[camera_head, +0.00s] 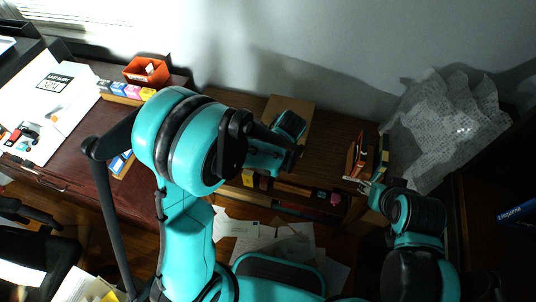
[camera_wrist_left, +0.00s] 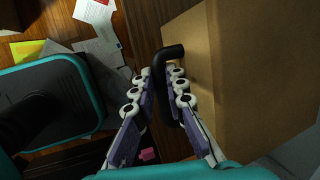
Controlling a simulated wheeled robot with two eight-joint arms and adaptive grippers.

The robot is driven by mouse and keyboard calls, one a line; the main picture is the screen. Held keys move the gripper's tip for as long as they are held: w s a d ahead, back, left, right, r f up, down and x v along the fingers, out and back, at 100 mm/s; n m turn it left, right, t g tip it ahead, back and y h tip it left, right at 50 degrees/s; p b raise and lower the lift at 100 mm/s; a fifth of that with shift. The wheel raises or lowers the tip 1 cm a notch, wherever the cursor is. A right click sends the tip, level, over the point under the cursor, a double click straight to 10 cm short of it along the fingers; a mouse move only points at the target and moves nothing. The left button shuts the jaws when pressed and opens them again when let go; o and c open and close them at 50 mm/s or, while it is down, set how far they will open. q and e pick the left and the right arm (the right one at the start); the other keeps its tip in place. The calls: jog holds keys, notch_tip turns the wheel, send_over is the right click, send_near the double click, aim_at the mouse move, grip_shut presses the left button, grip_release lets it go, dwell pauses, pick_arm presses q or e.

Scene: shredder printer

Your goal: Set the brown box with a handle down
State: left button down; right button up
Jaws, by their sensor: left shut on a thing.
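The brown box (camera_head: 290,108) is at the back of the low brown wooden cabinet, near the wall, partly covered by my left arm in the head view. In the left wrist view the box (camera_wrist_left: 265,70) fills the right side, and its black bent handle (camera_wrist_left: 172,54) sticks out to the left. My left gripper (camera_wrist_left: 160,88) is shut on the handle, with a finger on each side. I cannot tell whether the box touches the cabinet top. My right gripper (camera_head: 362,184) is beside upright books, apart from the box; its opening is too small to tell.
The cabinet top (camera_head: 325,135) is bare between box and books. Papers (camera_head: 240,228) lie on the floor.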

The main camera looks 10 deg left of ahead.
pick_arm(q)
jog(key=a+f+b, duration=0.1)
jog(key=f, duration=0.1)
jog(key=a+f+b, duration=0.1)
jog(key=f, duration=0.1)
jog(key=a+f+b, duration=0.1)
jog(key=f, duration=0.1)
jog(key=shift+w+a+f, duration=0.2)
jog(key=shift+w+a, duration=0.05)
jog(key=shift+w, duration=0.15)
jog(key=shift+r, duration=0.1)
jog(key=c, duration=1.6)
grip_release()
jog(key=shift+o, duration=0.2)
